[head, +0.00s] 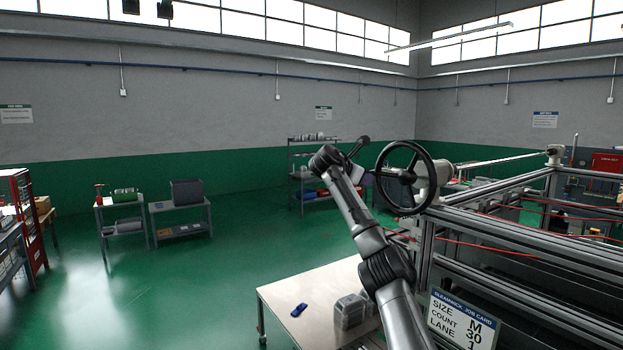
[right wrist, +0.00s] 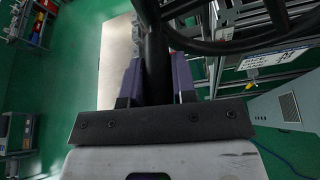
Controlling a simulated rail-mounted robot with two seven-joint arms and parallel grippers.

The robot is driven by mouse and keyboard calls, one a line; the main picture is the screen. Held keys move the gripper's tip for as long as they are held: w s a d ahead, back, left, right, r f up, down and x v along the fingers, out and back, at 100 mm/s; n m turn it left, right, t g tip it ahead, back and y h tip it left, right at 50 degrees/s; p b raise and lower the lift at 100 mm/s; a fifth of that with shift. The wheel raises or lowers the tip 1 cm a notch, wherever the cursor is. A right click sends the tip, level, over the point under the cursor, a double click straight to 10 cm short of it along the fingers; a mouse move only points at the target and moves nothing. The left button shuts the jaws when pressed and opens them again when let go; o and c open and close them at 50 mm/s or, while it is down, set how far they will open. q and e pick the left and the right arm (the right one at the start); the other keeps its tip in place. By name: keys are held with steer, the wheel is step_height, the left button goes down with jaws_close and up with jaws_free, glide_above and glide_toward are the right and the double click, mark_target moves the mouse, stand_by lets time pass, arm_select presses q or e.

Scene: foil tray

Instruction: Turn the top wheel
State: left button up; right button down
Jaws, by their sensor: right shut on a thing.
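The top wheel (head: 428,165) is a black spoked handwheel, upright on a light grey housing at the left end of the metal frame. In the right wrist view its dark rim (right wrist: 235,46) crosses the top. My right gripper (head: 367,180) is at the wheel's left side. In the right wrist view its purple fingers (right wrist: 157,80) are shut around a dark upright handle (right wrist: 154,55) that meets the rim. In the head view the fingers are small and the handle is hard to make out. My left gripper is not in view.
The metal frame (head: 500,222) with red cords fills the right side. A job card (head: 461,318) reads size M, count 30, lane 1. Below my right arm is a pale table (head: 285,293) with a blue item (head: 299,310) and grey containers (head: 350,311). Green floor lies open to the left.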

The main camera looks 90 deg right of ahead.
steer(key=c, duration=0.9)
jaws_free()
steer(key=shift+p+v, duration=2.85)
steer(key=shift+v, duration=4)
